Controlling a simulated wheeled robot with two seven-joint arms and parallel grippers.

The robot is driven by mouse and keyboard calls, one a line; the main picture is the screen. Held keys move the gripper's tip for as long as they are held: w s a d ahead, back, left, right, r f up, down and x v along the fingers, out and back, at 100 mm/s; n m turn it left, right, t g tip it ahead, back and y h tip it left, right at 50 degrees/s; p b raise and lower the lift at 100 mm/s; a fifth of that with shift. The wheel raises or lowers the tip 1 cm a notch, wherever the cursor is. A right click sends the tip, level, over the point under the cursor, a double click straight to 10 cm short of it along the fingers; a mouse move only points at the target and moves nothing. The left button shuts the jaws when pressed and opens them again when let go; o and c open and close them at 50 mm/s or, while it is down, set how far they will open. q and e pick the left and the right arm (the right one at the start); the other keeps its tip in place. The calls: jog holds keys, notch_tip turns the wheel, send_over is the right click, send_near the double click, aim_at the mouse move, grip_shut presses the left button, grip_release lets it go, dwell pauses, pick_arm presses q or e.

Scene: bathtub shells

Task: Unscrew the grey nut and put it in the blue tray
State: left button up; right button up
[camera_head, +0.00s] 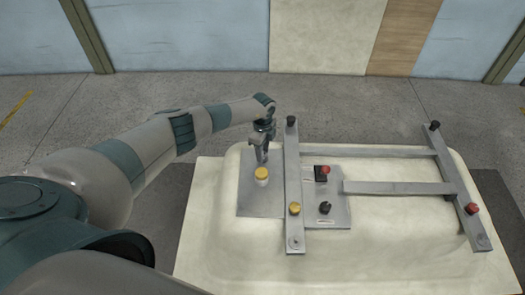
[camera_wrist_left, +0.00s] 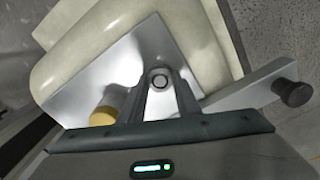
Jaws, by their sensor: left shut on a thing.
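My left gripper (camera_head: 262,155) points down over the left part of a grey metal plate (camera_head: 255,208) on the cream tub shell. In the left wrist view its fingers (camera_wrist_left: 166,88) are shut on a small round grey piece with a dark ring (camera_wrist_left: 160,80), which looks like the grey nut; whether it still sits on a stud is unclear. The fingers hide most of it in the head view. A white post with a yellow cap (camera_head: 262,175) stands just in front of the gripper. It also shows in the left wrist view (camera_wrist_left: 103,116). I see no blue tray. My right gripper is not in view.
A metal frame lies across the tub shell (camera_head: 390,262); its near bar (camera_head: 292,170) runs right beside the gripper.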

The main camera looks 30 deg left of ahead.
pick_arm(q)
jog(key=shift+f, duration=0.1)
jog(key=o, duration=1.2)
jog(key=shift+c, duration=0.7)
jog(key=m+b, duration=0.3)
jog(key=m, duration=0.2)
jog(key=shift+f+m, duration=0.1)
jog(key=shift+m, duration=0.2)
jog(key=m+b, duration=0.3)
jog(key=m, duration=0.3)
jog(key=shift+m+b, duration=0.3)
jog(key=shift+m, duration=0.4)
